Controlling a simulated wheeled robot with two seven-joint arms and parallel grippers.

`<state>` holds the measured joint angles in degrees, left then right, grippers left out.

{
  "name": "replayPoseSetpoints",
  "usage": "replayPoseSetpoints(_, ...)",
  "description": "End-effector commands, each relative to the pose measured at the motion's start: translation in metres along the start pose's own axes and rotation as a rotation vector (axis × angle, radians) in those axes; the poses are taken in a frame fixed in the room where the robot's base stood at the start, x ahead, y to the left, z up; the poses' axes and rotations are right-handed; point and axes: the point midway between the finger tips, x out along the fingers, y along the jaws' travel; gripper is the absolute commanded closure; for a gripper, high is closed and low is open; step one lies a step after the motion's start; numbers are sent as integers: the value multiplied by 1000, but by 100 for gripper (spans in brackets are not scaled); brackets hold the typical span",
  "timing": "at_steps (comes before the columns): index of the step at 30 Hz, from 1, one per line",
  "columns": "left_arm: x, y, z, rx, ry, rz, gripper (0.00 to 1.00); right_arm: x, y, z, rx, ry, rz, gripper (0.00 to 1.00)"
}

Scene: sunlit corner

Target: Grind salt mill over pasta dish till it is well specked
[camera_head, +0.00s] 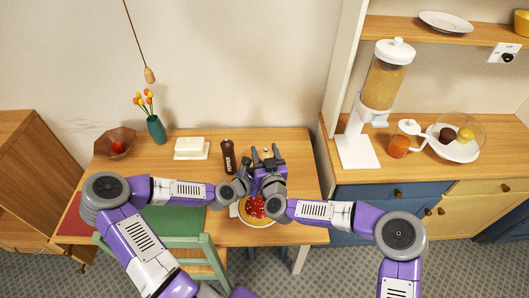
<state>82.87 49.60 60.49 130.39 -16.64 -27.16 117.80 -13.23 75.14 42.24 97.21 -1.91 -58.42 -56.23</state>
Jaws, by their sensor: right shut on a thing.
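The pasta dish (257,208), a pale round plate with red sauce on top, sits near the table's front edge. My arms and grippers partly cover it. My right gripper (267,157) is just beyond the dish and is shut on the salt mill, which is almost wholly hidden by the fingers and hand. My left gripper (241,176) is close beside it on the left, near the dish. Its fingers are too small and overlapped to tell whether they are open. White specks on the sauce cannot be made out clearly.
A dark brown mill with pale lettering (228,158) stands upright left of my grippers. A white butter dish (191,149), a teal vase (156,130) and a brown bowl (116,142) stand further left. A green chair (184,241) is at the front. A cereal dispenser (384,83) stands on the right counter.

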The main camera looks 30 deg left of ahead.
Motion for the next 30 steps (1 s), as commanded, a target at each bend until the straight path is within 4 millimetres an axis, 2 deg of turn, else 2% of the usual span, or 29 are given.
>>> replayPoseSetpoints(10,0,0,2,1,-4,0,79,0,0,2,-1,-5,1,71)
replayPoseSetpoints(11,0,0,2,1,-4,0,79,0,0,2,-1,-5,1,37)
replayPoseSetpoints(12,0,0,2,1,-4,0,79,0,0,2,-1,-5,1,34)
replayPoseSetpoints(23,0,0,1,0,-1,1,79,-4,0,0,-2,-2,1,34)
replayPoseSetpoints(26,0,0,1,0,-1,1,79,-12,0,0,-1,-2,0,34)
replayPoseSetpoints(30,0,0,0,0,-1,1,79,-34,0,0,-3,-2,0,34)
